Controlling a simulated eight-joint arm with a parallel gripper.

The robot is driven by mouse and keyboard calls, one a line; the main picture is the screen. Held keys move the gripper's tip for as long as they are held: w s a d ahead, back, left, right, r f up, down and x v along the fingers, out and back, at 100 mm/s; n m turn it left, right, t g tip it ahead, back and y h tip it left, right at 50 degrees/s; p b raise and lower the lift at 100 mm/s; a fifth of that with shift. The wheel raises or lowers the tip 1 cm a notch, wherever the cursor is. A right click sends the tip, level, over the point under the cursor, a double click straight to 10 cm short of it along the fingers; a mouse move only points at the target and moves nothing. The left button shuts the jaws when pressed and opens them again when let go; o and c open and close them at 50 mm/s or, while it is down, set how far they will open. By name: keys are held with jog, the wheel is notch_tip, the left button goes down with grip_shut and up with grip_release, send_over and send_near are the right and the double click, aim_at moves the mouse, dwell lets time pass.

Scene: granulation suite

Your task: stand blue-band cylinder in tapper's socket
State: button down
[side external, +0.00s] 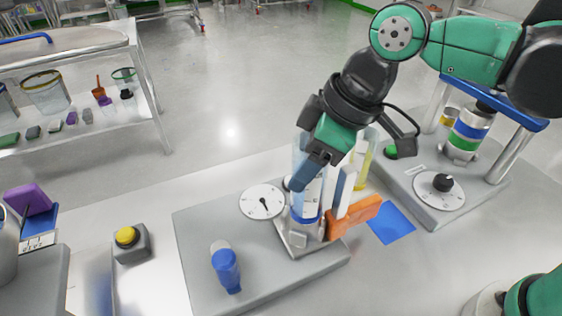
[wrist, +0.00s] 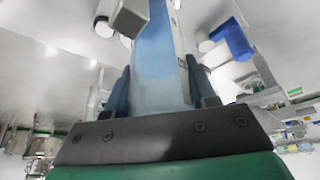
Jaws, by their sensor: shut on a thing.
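The blue-band cylinder (side external: 307,212) is clear and upright, with a white label and a blue ring near its foot. My gripper (side external: 314,178) is shut on its upper part from above. In the wrist view the cylinder (wrist: 160,70) shows as a pale blue column between the fingers (wrist: 163,95). The tapper (side external: 215,285) is a grey slab with a white dial (side external: 262,202). Its socket block (side external: 298,243) is directly under the cylinder's foot. The socket opening is hidden, so I cannot tell whether the foot is inside it or just above.
An orange block (side external: 356,214) and a white upright piece (side external: 345,190) stand close right of the cylinder. A clear yellow-marked cylinder (side external: 363,155) is behind. A second dial machine (side external: 440,190) stands right.

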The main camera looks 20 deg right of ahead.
jog(key=shift+f, duration=0.25)
jog(key=shift+f, duration=0.65)
jog(key=shift+f, duration=1.25)
dwell(0.9)
grip_release()
dwell(0.4)
jog(key=shift+r, duration=0.1)
jog(key=shift+r, duration=3.9)
